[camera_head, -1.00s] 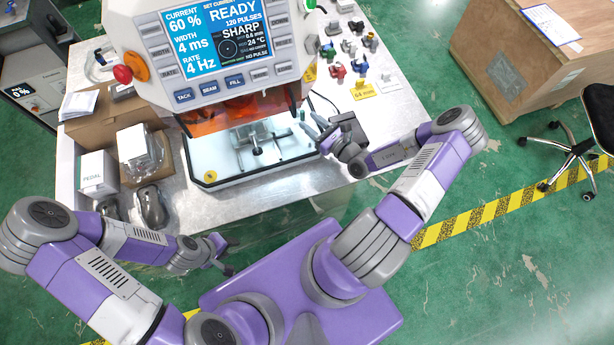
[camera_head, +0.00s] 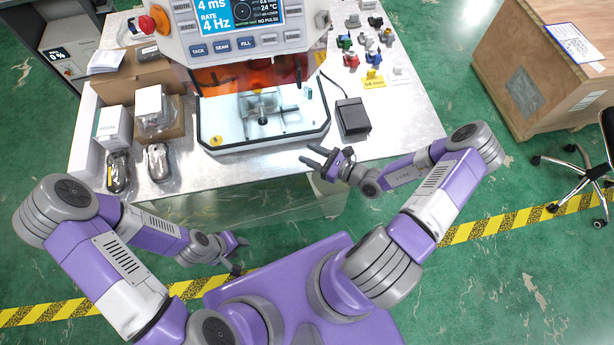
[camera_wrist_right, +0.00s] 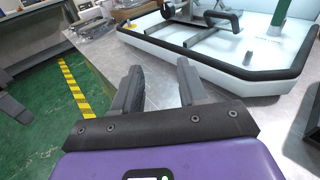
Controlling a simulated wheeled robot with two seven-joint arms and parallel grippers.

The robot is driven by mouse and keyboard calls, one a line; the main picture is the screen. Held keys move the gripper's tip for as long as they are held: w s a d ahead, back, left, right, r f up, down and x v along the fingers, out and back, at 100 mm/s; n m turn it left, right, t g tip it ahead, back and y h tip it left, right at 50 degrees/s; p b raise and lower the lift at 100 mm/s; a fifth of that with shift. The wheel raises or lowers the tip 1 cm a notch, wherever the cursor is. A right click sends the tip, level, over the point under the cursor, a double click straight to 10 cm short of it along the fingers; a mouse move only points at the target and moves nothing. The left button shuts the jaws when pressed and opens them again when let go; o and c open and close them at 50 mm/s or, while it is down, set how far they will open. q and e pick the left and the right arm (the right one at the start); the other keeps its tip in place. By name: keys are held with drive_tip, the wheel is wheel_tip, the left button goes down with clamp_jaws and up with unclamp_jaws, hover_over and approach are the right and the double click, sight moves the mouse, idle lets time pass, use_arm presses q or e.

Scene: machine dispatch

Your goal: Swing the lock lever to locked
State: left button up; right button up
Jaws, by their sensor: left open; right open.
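The white machine (camera_head: 200,35) has an open work bay with a white tray (camera_head: 230,137) edged in black. A metal fixture (camera_head: 262,112) with a bar and dark handle stands in the bay. In the right wrist view a dark bent handle (camera_wrist_right: 222,17) shows on it, beside a green post (camera_wrist_right: 281,10). I cannot tell for sure which part is the lock lever, nor its position. My right gripper (camera_head: 311,156) is open and empty at the table's front edge, apart from the fixture; its fingers also show in the right wrist view (camera_wrist_right: 160,75). My left gripper (camera_head: 241,254) is open and empty over the floor.
A black box-shaped pedal (camera_head: 353,117) sits right of the bay. Boxes (camera_head: 114,125) and two dark mouse-like items (camera_head: 157,162) lie on the left. Small coloured parts (camera_head: 350,60) stand at the back right. The front right of the table is clear.

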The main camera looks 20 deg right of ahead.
drive_tip(key=s+a+g, duration=0.1)
drive_tip(key=s+a+f+n+y, duration=0.1)
drive_tip(key=s+a+n+g+y, duration=0.1)
drive_tip(key=a, duration=0.1)
drive_tip(key=shift+a+f+g+b, duration=0.1)
drive_tip(key=shift+f+g+b, duration=0.15)
drive_tip(key=shift+g+b, duration=0.1)
drive_tip(key=shift+c, duration=0.3)
